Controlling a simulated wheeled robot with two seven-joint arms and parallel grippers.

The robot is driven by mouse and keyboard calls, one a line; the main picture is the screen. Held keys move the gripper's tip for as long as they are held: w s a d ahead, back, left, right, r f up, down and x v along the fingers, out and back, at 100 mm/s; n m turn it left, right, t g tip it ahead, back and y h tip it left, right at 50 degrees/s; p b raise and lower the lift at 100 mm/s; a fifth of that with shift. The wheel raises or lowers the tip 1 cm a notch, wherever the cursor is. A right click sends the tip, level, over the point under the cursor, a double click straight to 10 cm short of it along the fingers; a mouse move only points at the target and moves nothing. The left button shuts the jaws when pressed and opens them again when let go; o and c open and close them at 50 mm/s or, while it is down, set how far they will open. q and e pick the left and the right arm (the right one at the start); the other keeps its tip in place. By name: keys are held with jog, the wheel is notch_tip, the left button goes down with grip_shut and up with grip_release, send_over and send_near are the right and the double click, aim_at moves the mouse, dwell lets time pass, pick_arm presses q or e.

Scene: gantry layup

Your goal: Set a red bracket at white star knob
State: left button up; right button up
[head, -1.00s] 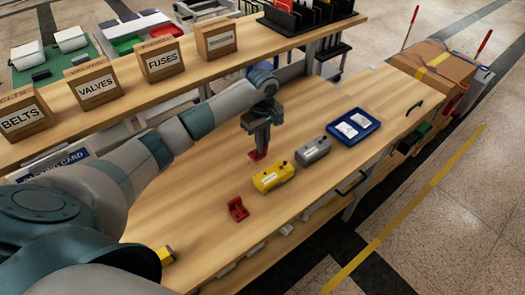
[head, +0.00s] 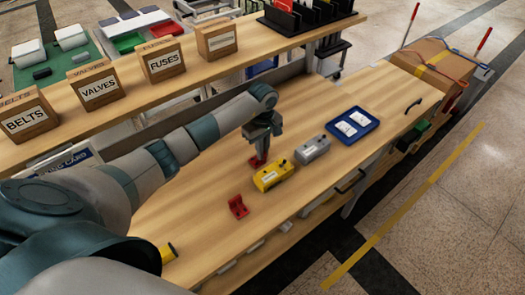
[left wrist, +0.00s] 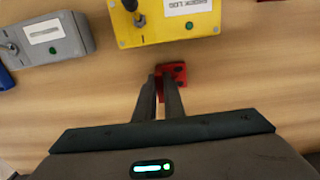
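My left gripper (head: 258,158) points down behind the yellow box (head: 273,175), with its fingers close together on a small red bracket (head: 256,162). In the left wrist view the fingers (left wrist: 163,76) meet one side of the red bracket (left wrist: 176,72), which shows past them to the right, just below the yellow box (left wrist: 165,22). I cannot tell whether the bracket touches the table. A second red bracket (head: 238,207) lies on the table in front of the yellow box. No white star knob can be made out. My right gripper is out of view.
A grey box (head: 313,148) stands right of the yellow box, with a blue tray (head: 352,126) holding white cards beyond. Behind runs a shelf (head: 130,105) with labelled cartons. A yellow-and-black item (head: 168,252) lies at the near left. Table (head: 190,210) between is clear.

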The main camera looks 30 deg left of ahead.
pick_arm(q)
jog(key=o, duration=0.4)
jog(key=shift+c, duration=0.2)
jog(key=shift+r, duration=0.35)
notch_tip(320, 180, up, 6)
jog(key=shift+f+b, duration=0.2)
jog(key=shift+b, duration=0.95)
jog(key=shift+r, duration=0.75)
jog(key=shift+o, duration=0.2)
